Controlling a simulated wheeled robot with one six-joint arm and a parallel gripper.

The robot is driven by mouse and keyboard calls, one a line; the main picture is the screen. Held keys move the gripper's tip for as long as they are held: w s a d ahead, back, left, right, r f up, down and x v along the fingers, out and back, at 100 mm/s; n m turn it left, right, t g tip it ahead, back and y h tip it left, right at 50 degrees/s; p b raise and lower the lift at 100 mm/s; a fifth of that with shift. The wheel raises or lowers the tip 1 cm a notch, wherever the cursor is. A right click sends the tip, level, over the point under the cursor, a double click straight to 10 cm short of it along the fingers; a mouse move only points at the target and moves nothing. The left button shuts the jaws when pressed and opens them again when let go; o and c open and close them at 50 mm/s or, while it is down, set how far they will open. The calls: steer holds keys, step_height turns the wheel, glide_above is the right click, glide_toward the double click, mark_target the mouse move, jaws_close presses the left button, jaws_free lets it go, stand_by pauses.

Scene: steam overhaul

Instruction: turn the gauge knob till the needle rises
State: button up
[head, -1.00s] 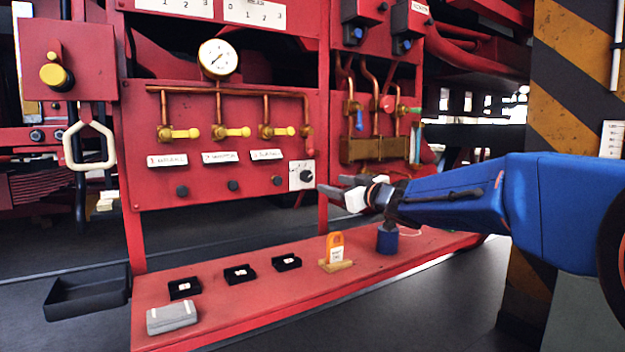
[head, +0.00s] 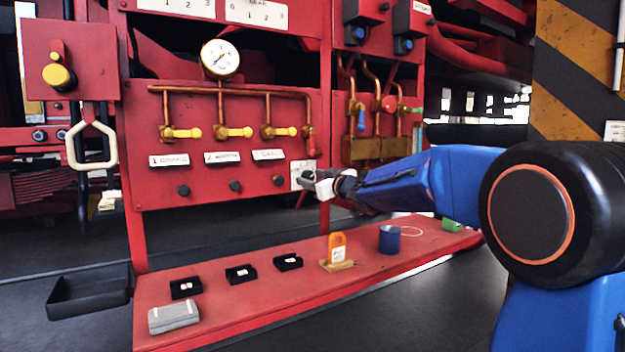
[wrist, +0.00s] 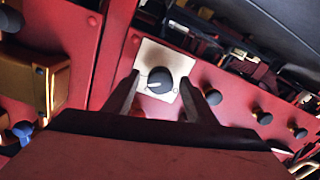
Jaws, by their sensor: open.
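The gauge (head: 220,58) has a white dial and brass rim and stands on the copper pipe above the red panel. Its thin needle points to the lower left. The gauge knob (wrist: 160,79) is dark and round with a light pointer mark, on a white square plate (wrist: 151,54). In the head view my gripper (head: 303,181) covers the knob, and only part of the plate shows. In the wrist view my gripper (wrist: 160,100) is open, with one finger on each side of the knob. I cannot tell whether the fingers touch it.
Several dark knobs (head: 235,187) line the panel left of the plate. Yellow-handled valves (head: 235,132) sit above. Below, the red bench (head: 215,318) holds black boxes (head: 240,274), an orange tag (head: 337,241) on a stand, and a blue cup (head: 389,239).

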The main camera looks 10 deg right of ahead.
steer(key=shift+c, duration=0.6)
steer(key=c, duration=0.9)
steer(key=shift+n, duration=0.4)
steer(key=n, duration=0.3)
steer(key=shift+n, duration=0.4)
steer(key=n, duration=0.3)
steer(key=shift+n, duration=0.3)
steer(key=n, duration=0.3)
steer(key=shift+n+h, duration=0.4)
steer(key=shift+n, duration=1.7)
